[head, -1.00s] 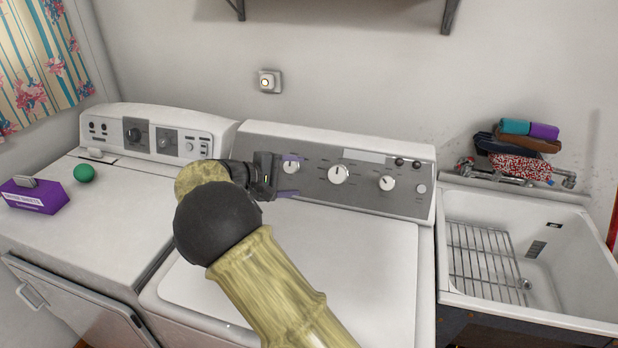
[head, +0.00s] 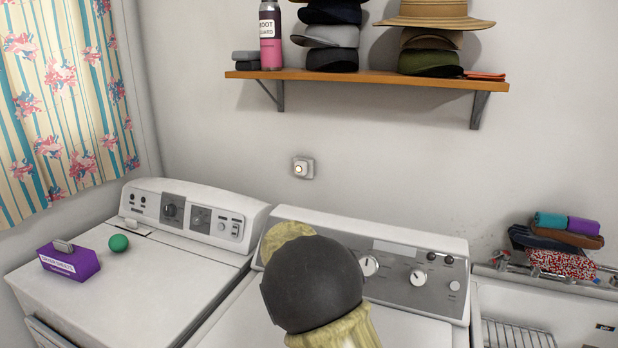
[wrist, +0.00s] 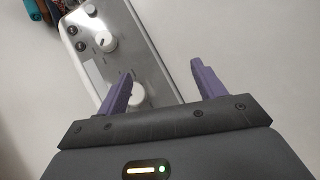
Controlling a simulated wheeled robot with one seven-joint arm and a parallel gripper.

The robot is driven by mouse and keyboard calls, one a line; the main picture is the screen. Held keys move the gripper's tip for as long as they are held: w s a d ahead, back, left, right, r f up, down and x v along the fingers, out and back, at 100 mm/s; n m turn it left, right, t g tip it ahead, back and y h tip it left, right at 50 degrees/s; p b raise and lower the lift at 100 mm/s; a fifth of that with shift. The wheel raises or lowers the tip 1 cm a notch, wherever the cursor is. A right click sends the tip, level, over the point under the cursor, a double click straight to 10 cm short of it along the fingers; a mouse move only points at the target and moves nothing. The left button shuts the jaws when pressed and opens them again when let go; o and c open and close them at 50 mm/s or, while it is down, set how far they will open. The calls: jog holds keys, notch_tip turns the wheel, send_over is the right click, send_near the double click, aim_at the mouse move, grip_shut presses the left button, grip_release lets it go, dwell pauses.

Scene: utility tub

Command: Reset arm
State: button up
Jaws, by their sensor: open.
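My gripper (wrist: 160,92) shows in the wrist view with its two purple fingers spread apart and nothing between them. Beyond the fingers are the washer's control panel (wrist: 108,50) with its knobs and a pale wall. In the head view my arm rises in front of the washer (head: 235,325), and its dark round joint covers part of the control panel (head: 415,285). The gripper itself is hidden behind my arm in the head view.
A dryer (head: 150,265) on the left bears a purple box (head: 70,262) and a green ball (head: 118,243). A wooden shelf (head: 370,80) holds hats and a pink bottle (head: 270,40). A sink (head: 540,310) stands at the right, with folded cloths (head: 565,240) behind it.

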jog(key=s+d+m+y+p, duration=0.2)
jog(key=s+d+m+y, duration=0.1)
jog(key=s, duration=0.8)
jog(key=s+d+r+m+y+p, duration=0.1)
jog(key=s+d+m+y+p, duration=0.2)
jog(key=s, duration=0.9)
jog(key=m+y, duration=0.1)
jog(key=y, duration=0.1)
jog(key=shift+r+y, duration=0.25)
jog(key=shift+y, duration=0.05)
jog(key=shift+s, duration=0.1)
